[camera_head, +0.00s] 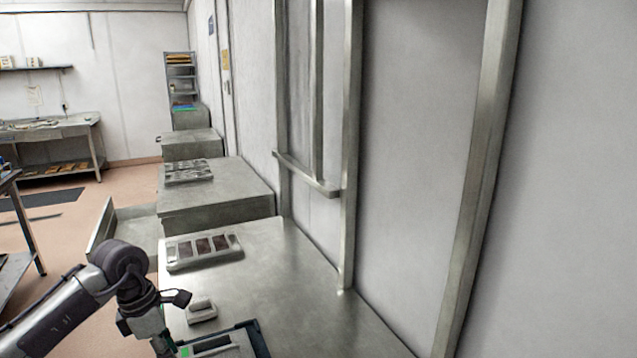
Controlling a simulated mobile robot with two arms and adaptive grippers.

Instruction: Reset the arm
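My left arm comes in from the lower left and bends down at the wrist. My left gripper (163,345) is at the bottom edge, beside the left edge of the near steel table (290,290). Its fingertips are not clearly visible, so I cannot tell whether it is open or shut, or whether it holds anything. My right arm and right gripper are not in view.
A small grey block (201,310) and a dark-rimmed tray (252,336) are close to the wrist. A mould with dark cavities (204,250) lies farther back, and another mould (188,171) beyond. A wall with steel posts (352,150) bounds the right. The table's middle is clear.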

